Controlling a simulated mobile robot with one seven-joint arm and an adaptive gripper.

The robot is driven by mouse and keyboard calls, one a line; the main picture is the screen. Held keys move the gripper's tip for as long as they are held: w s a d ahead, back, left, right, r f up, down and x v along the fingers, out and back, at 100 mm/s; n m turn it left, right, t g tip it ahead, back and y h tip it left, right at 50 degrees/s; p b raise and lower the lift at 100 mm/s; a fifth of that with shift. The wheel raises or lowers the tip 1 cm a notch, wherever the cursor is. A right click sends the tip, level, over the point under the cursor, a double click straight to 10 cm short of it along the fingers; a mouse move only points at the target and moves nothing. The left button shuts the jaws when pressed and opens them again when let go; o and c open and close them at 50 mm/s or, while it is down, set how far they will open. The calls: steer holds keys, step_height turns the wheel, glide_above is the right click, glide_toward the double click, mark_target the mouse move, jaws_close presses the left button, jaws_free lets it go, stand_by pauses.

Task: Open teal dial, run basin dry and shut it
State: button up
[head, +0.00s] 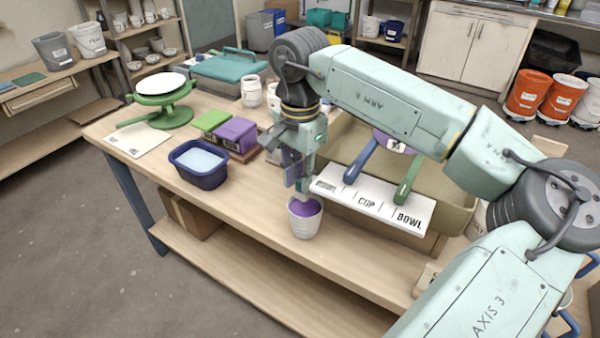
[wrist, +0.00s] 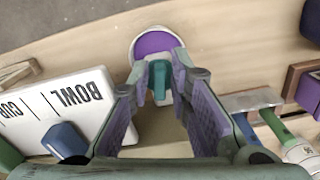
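The teal dial (wrist: 159,78) shows between my fingertips in the wrist view; in the head view my gripper hides it. My gripper (head: 296,190) is open and points down at the front left corner of the basin. In the wrist view its fingers (wrist: 160,72) stand on either side of the dial; I cannot tell whether they touch it. The tan basin (head: 455,212) stands on the workbench, its inside partly hidden by my arm. A white cup (head: 305,228) with purple contents stands below my gripper; it shows beyond the dial in the wrist view (wrist: 133,50).
A dark blue tub (head: 200,180) of pale liquid and green (head: 211,121) and purple (head: 236,134) blocks stand to the left. The front-left bench is clear.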

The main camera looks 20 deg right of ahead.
steer(key=shift+c, duration=0.2)
jaws_close()
